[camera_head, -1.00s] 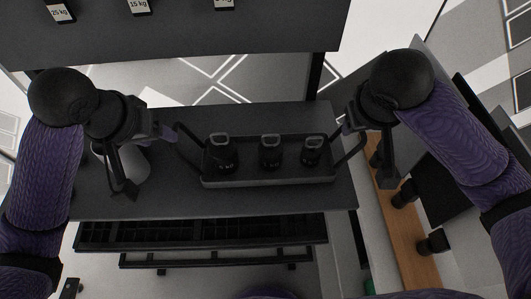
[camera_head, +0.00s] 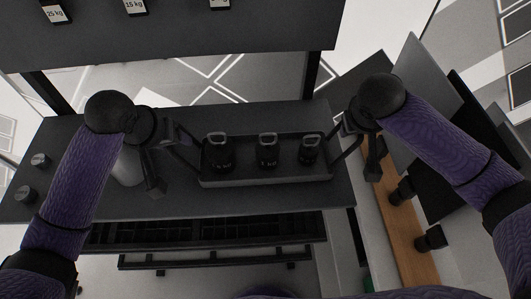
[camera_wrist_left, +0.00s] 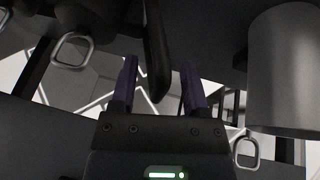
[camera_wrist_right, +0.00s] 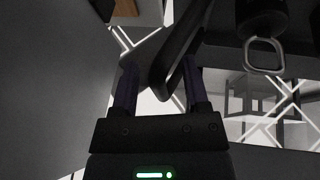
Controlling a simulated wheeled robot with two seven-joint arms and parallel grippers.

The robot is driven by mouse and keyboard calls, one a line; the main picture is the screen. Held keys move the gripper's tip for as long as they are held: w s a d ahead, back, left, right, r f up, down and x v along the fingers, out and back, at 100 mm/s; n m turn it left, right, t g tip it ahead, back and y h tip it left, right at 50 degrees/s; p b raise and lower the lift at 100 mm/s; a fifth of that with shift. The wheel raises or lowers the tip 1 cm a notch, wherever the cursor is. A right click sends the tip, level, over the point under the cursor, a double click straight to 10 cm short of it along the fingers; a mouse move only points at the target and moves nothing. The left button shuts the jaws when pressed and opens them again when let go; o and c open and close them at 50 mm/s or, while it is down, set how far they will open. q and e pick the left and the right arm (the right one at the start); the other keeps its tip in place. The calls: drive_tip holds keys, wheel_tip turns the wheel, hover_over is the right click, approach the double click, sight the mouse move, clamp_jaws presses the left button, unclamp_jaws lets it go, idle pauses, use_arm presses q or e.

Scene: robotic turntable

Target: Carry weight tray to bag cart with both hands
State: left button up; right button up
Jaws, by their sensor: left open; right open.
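The dark weight tray (camera_head: 265,175) lies on a dark tabletop and holds three black weights with grey ring handles: left (camera_head: 219,155), middle (camera_head: 267,152) and right (camera_head: 310,152). A black loop handle rises at each end of the tray. My left gripper (camera_head: 182,136) is at the left handle. In the left wrist view the handle bar (camera_wrist_left: 157,50) lies between its open fingers (camera_wrist_left: 160,85). My right gripper (camera_head: 348,128) is at the right handle. In the right wrist view that bar (camera_wrist_right: 177,62) passes between its open fingers (camera_wrist_right: 160,88). No grip shows. The bag cart cannot be made out for certain.
A pale cylinder (camera_head: 127,168) stands on the tabletop (camera_head: 90,195), partly behind my left arm. Small dark round objects (camera_head: 40,160) are at the table's left end. A shelf with labelled weights (camera_head: 135,7) hangs beyond. A wooden strip (camera_head: 405,240) runs along the right.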

use_arm(q)
drive_tip(key=shift+w+d+f, duration=0.1)
drive_tip(key=shift+w+f, duration=0.1)
drive_tip(key=shift+f, duration=0.25)
use_arm(e)
drive_tip(key=shift+w+d+f, duration=0.15)
drive_tip(key=shift+w+f, duration=0.05)
drive_tip(key=shift+f, duration=0.25)
use_arm(q)
clamp_jaws()
use_arm(e)
clamp_jaws()
use_arm(q)
drive_tip(key=shift+r, duration=0.1)
use_arm(e)
drive_tip(key=shift+r, duration=0.1)
